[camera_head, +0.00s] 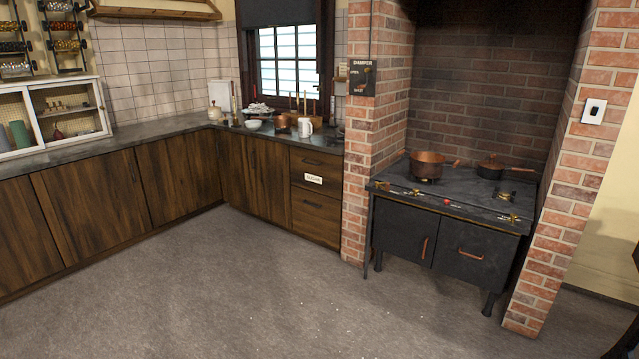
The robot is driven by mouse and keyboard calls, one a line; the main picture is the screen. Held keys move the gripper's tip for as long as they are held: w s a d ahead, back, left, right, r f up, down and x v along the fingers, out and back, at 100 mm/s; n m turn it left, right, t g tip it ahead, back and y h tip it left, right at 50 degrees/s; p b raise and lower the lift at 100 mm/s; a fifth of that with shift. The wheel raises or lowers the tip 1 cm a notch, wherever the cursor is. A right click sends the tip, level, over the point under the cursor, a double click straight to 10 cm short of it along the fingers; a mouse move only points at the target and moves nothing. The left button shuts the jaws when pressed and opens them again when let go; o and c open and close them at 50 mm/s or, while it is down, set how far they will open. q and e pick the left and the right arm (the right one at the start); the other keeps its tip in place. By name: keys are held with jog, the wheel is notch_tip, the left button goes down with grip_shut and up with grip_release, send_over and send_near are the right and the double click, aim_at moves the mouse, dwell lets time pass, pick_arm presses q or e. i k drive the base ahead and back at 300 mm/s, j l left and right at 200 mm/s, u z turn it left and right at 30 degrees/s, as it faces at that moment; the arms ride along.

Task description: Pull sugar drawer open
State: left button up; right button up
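A stack of brown wooden drawers (316,213) stands at the right end of the counter, against the brick pillar. A small white label (313,179) sits on the middle drawer front; its writing is too small to read. The drawers in this stack look shut, with dark handles on their fronts. I cannot confirm from the label which one is the sugar drawer. Neither of my grippers shows in the head view.
A black stove (447,228) with copper pots stands in a brick alcove to the right of the drawers. Brown cabinets (100,205) line the left wall under a dark counter. The grey floor (250,290) is clear.

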aim_at(317, 170)
jog(key=i+z, duration=0.1)
jog(key=i, duration=0.65)
jog(key=i+j, duration=0.1)
jog(key=i, duration=0.7)
jog(key=i+j+z, duration=0.15)
jog(key=i, duration=0.6)
jog(key=i+l, duration=0.1)
jog(key=i, duration=0.45)
jog(key=i+l+u, duration=0.1)
jog(key=i, duration=0.5)
jog(key=i+l, duration=0.15)
jog(key=i, duration=0.4)
jog(key=i+l+u, duration=0.1)
jog(key=i, duration=0.45)
jog(key=i+u, duration=0.1)
